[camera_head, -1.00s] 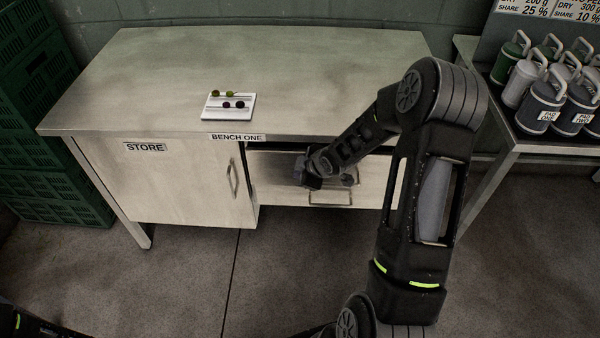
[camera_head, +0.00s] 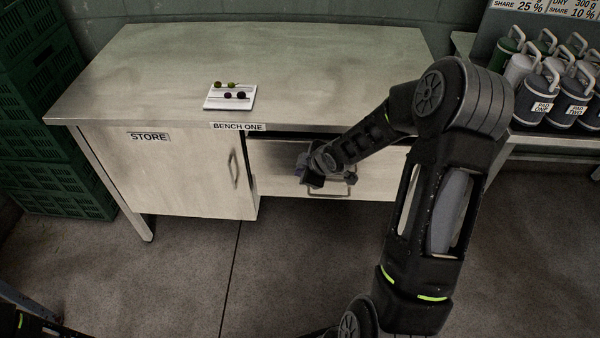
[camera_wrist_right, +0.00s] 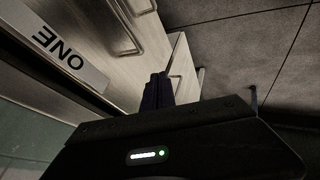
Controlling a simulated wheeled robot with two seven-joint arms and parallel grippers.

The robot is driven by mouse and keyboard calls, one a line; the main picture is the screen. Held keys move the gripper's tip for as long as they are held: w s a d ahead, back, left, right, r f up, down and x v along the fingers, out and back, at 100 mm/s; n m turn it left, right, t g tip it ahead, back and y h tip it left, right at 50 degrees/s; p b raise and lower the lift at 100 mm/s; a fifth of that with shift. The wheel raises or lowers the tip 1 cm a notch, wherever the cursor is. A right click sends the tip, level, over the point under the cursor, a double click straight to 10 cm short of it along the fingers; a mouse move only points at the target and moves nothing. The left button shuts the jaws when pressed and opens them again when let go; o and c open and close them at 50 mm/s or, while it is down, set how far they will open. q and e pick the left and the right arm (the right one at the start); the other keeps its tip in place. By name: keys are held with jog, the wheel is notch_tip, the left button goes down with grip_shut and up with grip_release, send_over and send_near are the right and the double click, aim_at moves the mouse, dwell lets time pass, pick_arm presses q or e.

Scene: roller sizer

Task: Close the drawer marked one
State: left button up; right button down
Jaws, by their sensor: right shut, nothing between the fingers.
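A pale drawer front (camera_head: 275,182) with a bar handle (camera_head: 340,193) sits under the bench, right of the store cupboard. A dark gap shows above it. I cannot tell how far out it stands, and no number on it is readable. My right gripper (camera_head: 306,178) is at the drawer front, left of and partly over the handle. Whether it touches the front is unclear. In the right wrist view its fingers (camera_wrist_right: 157,91) are shut and empty, beside a pale panel edge. My left gripper is out of view.
The bench top (camera_head: 330,70) carries a small white tray (camera_head: 216,103) with dark round pieces. The store cupboard door (camera_head: 180,180) has a vertical handle. Green crates (camera_head: 40,150) stand left. Several canisters (camera_head: 540,100) stand on a table at right. The floor in front is clear.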

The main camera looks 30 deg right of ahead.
jog(key=p+v, duration=0.3)
jog(key=v, duration=0.4)
jog(key=shift+a, duration=0.1)
jog(key=s+d, duration=0.1)
jog(key=d, duration=0.8)
jog(key=shift+s+r, duration=0.25)
jog(key=shift+s, duration=0.1)
jog(key=shift+a+f, duration=0.1)
